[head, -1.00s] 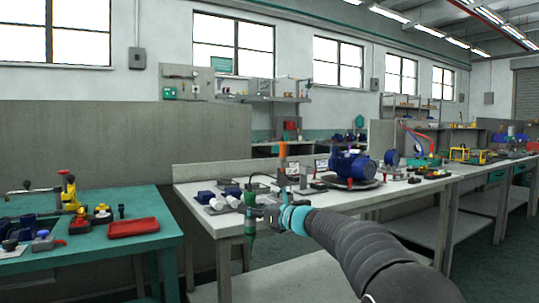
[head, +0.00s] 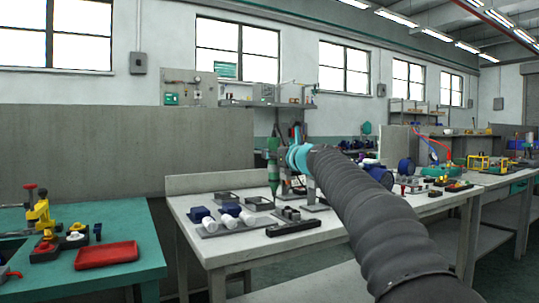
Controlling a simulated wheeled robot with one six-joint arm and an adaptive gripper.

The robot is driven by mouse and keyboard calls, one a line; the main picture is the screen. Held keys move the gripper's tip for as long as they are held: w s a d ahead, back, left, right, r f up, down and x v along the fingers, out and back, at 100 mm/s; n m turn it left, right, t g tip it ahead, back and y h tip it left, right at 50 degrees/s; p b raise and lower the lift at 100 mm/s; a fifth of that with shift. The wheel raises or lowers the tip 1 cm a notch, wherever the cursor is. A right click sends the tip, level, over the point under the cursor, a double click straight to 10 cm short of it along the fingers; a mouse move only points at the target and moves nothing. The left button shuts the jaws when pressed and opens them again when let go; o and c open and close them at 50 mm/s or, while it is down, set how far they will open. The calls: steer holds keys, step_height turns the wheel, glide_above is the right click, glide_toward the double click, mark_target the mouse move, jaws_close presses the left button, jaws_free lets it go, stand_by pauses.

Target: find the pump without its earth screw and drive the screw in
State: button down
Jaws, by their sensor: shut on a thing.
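My gripper (head: 281,160) is at the end of my arm, above the middle of the white bench. It is shut on a green driver-like tool (head: 273,166), which hangs upright over the bench. The tool's tip is too small to make out. A large blue pump (head: 381,175) is on the bench to the right, mostly hidden behind my arm. A smaller blue body (head: 406,167), perhaps another pump, stands beyond it. No earth screw or empty screw hole can be made out.
The white bench (head: 190,187) carries a grey tray (head: 205,234) with white-and-blue parts, and a dark block (head: 293,228) near the front edge. A teal table (head: 130,218) at left holds a red tray (head: 107,254) and a yellow press (head: 40,217).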

mark_target(275, 172)
steer(key=shift+d, duration=0.2)
steer(key=f+b, duration=0.1)
steer(key=a+f+b, duration=0.1)
steer(key=shift+s+f+b, duration=0.1)
steer(key=shift+f+b, duration=0.05)
steer(key=shift+b, duration=0.15)
step_height(275, 172, down, 2)
steer(key=b, duration=0.2)
steer(key=shift+f+b, duration=0.25)
steer(key=shift+b, duration=0.15)
steer(key=shift+f, duration=0.15)
stand_by(0.9)
stand_by(0.4)
steer(key=shift+r+p, duration=2.5)
steer(key=shift+p, duration=0.3)
